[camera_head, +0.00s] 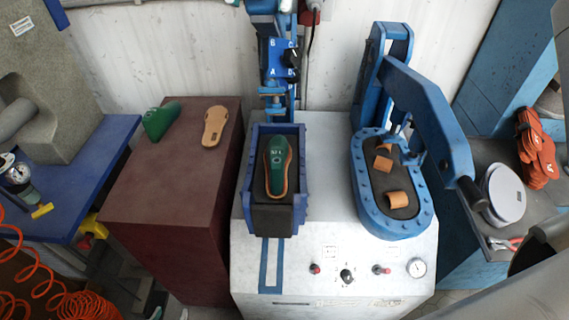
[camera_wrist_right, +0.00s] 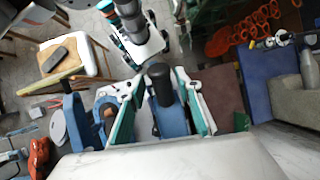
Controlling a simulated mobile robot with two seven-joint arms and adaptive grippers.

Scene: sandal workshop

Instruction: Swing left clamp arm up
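The blue press (camera_head: 330,240) has two stations. At the left station, a blue clamp arm (camera_head: 264,22) stands upright along the column at the top edge of the head view; its upper end is cut off. In the right wrist view, a blue arm (camera_wrist_right: 172,122) with a black handle (camera_wrist_right: 159,78) lies between the fingers of my right gripper (camera_wrist_right: 159,76). Whether the fingers press on the handle is unclear. A green last on a tan sole (camera_head: 277,165) sits in the left blue box (camera_head: 248,186).
The right clamp arm (camera_head: 430,105) reaches down over the oval tray (camera_head: 362,205), its black handle (camera_head: 472,192) towards the front. A maroon cabinet (camera_head: 165,220) stands left, holding a green last (camera_head: 158,121) and a tan sole (camera_head: 214,126).

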